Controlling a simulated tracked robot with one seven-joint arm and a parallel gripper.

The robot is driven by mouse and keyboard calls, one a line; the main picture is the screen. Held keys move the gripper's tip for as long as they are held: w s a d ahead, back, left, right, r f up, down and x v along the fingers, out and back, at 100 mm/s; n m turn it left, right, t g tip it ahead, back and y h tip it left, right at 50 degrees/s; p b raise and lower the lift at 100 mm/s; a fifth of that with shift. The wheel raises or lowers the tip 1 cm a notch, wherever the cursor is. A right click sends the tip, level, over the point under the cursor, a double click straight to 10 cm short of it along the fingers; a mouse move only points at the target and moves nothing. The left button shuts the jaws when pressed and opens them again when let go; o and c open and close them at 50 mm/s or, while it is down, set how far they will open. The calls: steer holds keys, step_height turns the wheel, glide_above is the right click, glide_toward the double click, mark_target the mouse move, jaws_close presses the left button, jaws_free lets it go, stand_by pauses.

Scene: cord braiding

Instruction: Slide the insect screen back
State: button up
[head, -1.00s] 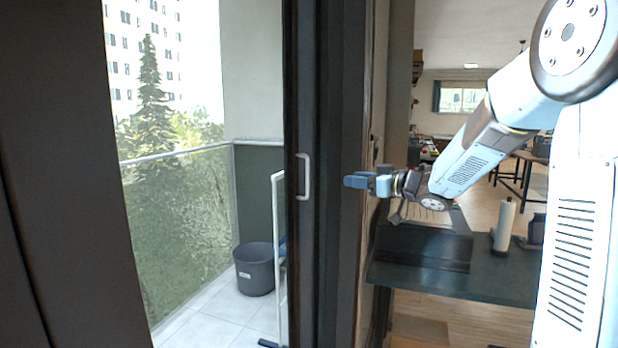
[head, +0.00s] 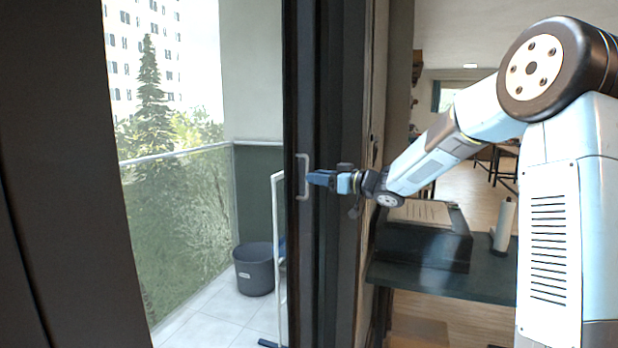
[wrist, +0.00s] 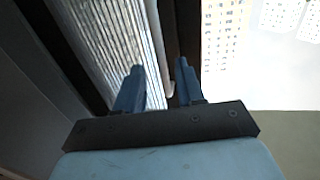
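A pale vertical pull handle (head: 304,176) is fixed on a dark upright bar (head: 302,260) beside the balcony opening. In the wrist view a light ribbed surface (wrist: 98,35), which looks like the pleated screen, lies left of a dark bar. My gripper (head: 314,178) points left, with its blue fingertips right at the handle in the head view. In the wrist view the fingers of my gripper (wrist: 160,65) are apart, and the end of the handle (wrist: 168,78) shows in the gap between them. I cannot tell whether they touch it.
The balcony beyond has a grey bucket (head: 254,270), a pale upright frame (head: 279,250) and a glass railing (head: 180,220). To the right, a dark table (head: 490,272) carries a dark box (head: 425,240) and a paper roll (head: 503,225) below my arm.

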steer(key=shift+x, duration=1.4)
jaws_close()
steer(key=shift+w+d, duration=0.1)
